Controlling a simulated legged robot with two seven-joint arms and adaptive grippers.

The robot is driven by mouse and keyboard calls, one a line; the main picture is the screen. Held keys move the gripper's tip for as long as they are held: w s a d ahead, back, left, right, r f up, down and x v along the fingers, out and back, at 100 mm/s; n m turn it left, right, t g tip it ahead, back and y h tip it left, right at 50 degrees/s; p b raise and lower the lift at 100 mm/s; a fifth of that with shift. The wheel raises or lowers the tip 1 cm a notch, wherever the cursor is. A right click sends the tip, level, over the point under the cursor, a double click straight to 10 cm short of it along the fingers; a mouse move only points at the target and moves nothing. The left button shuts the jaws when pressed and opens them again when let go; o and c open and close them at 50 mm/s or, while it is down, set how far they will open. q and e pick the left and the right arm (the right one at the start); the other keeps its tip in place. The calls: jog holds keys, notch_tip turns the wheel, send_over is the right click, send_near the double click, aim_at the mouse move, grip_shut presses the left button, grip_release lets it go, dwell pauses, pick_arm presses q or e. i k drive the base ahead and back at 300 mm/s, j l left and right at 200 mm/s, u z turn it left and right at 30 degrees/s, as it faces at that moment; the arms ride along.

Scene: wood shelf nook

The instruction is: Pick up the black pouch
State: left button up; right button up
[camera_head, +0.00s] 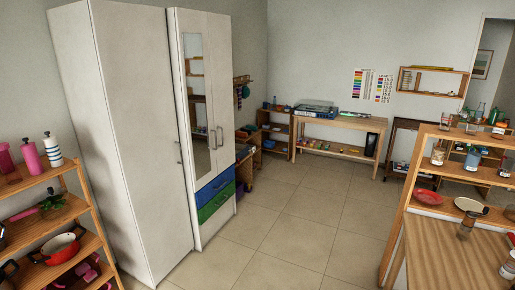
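I cannot make out a black pouch with certainty in the head view. A dark upright object (371,145) stands at the right end of the far wooden workbench (340,122), too small to identify. Neither of my grippers is in view.
A tall white wardrobe (125,130) with a mirrored door fills the left. A wooden shelf at lower left holds a red pot (60,247) and pink bottles (31,156). Tiled floor (290,235) between is clear.

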aim_at(249, 131)
jog(key=i, duration=2.6)
jog(key=i+u, duration=0.1)
jog(key=i, duration=1.2)
jog(key=i+l, duration=0.2)
jog(key=i, duration=1.15)
jog(key=i+l, duration=0.1)
jog(key=i, duration=1.2)
